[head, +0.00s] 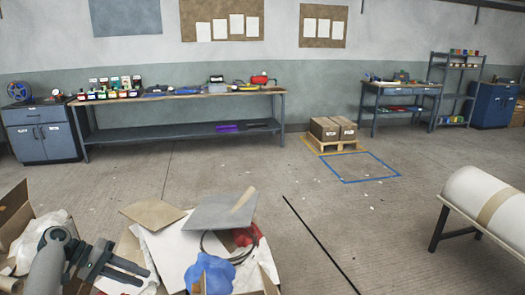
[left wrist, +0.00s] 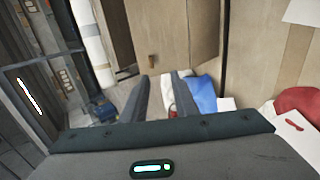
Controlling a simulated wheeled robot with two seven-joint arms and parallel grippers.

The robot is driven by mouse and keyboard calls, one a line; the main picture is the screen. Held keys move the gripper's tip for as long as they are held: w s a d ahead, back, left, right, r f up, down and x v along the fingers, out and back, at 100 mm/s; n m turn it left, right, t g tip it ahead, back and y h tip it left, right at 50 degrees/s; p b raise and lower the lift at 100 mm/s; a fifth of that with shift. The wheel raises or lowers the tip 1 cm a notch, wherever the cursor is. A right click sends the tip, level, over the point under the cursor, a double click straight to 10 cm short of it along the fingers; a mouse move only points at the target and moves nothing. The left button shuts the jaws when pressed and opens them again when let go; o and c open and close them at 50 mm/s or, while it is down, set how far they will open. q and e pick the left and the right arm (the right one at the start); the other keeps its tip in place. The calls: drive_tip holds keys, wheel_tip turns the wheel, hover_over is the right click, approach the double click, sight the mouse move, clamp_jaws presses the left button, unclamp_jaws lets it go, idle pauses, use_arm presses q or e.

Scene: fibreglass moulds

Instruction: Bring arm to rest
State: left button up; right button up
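My left arm comes in from the lower left of the head view. Its dark gripper (head: 143,277) points right, just left of a heap of scrap. The two fingers stand apart with nothing between them. In the left wrist view the fingers (left wrist: 160,88) also show apart, with a gap between them. Scrap with a blue crumpled piece (left wrist: 202,94) shows beyond them. My right arm and gripper are not in view.
A scrap heap with a grey sheet (head: 213,212), cardboard (head: 153,214) and blue crumpled plastic (head: 209,274) is close to the left gripper. A white roll (head: 477,197) on a stand is at right. Open floor (head: 300,190) lies between; a workbench (head: 180,95) stands along the wall.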

use_arm(q)
drive_tip(key=s+d+f+m+g+y, duration=0.1)
drive_tip(key=s+d+f+m+y, duration=0.15)
drive_tip(key=s+d+f, duration=0.55)
drive_tip(key=s+d+f+m+g+y, duration=0.1)
drive_tip(key=s+d+f+y, duration=0.25)
drive_tip(key=s+f, duration=0.85)
drive_tip(key=s+d+r+m+t+y, duration=0.1)
drive_tip(key=s+d+r+y, duration=0.2)
drive_tip(key=s, duration=0.7)
drive_tip(key=s+d+r+m+t+y, duration=0.1)
drive_tip(key=s+d+r+t, duration=0.2)
drive_tip(key=s, duration=0.6)
wheel_tip(320, 180, down, 28)
drive_tip(key=s+d+g, duration=0.1)
drive_tip(key=d+g, duration=0.1)
drive_tip(key=g, duration=0.1)
drive_tip(key=s+a+f, duration=0.2)
drive_tip(key=s+f, duration=0.7)
drive_tip(key=s+a+f, duration=0.1)
drive_tip(key=s+f, duration=0.8)
drive_tip(key=shift+s+a+f+g, duration=0.15)
drive_tip(key=shift+s+a+g, duration=0.05)
drive_tip(key=shift+a+g, duration=0.2)
